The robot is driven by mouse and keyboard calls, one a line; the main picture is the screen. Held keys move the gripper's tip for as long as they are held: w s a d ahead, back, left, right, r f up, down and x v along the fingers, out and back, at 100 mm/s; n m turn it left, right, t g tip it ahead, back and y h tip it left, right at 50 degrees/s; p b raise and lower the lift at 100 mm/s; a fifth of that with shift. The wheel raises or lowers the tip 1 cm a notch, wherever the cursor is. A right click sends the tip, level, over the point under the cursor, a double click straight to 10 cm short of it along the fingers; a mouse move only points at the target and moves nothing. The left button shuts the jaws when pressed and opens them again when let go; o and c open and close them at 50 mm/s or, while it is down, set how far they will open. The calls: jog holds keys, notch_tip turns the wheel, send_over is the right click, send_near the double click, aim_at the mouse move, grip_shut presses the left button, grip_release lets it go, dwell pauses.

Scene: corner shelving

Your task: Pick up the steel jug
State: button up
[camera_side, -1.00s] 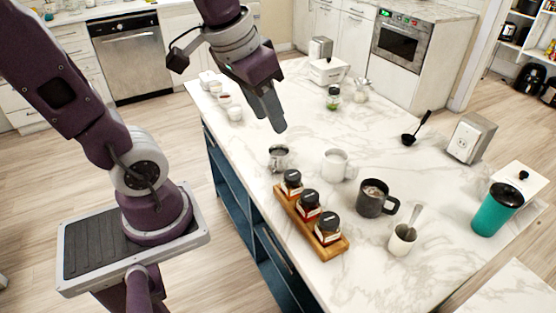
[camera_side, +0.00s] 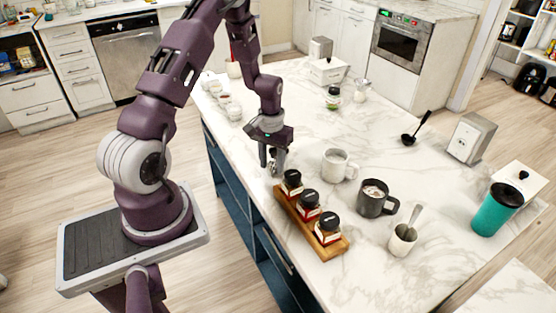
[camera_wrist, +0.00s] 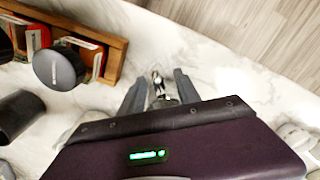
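The steel jug (camera_side: 273,158) is small and shiny and stands on the marble counter, beyond the wooden spice rack. In the side view my gripper (camera_side: 271,164) points down over it, and the fingers partly hide it. In the wrist view the jug (camera_wrist: 159,88) shows between the two fingers of my gripper (camera_wrist: 158,87), with its lower part hidden by the gripper body. The fingers stand apart on either side of it, with gaps visible, so the gripper looks open around the jug.
The wooden rack (camera_side: 287,211) with dark-lidded spice jars stands close in front of the jug. A white mug (camera_side: 337,165) and a dark mug (camera_side: 373,198) are to the right. Small white cups (camera_side: 234,112) stand behind left. The counter's left edge is near.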

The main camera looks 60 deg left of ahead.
grip_shut()
dwell(1.4)
